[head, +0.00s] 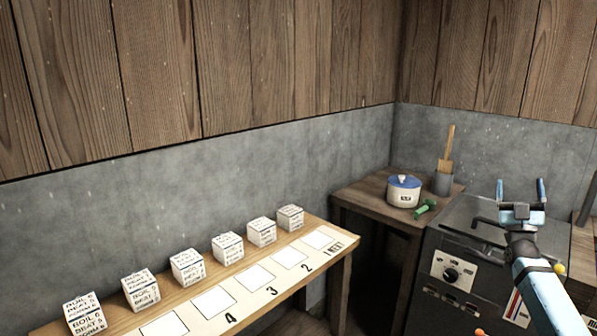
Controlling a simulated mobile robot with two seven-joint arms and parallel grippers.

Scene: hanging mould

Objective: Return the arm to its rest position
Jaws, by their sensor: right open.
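My right gripper (520,184) is raised in front of the stove at the right side of the head view. Its two blue fingers stand apart and point up, with nothing between them. My right arm (548,290) comes in from the lower right corner. My left gripper and arm are not in view.
A wooden shelf (341,244) at left bears several white lettered cubes (187,267) behind a row of numbered white squares. The stove (460,270) lies beside my right arm.

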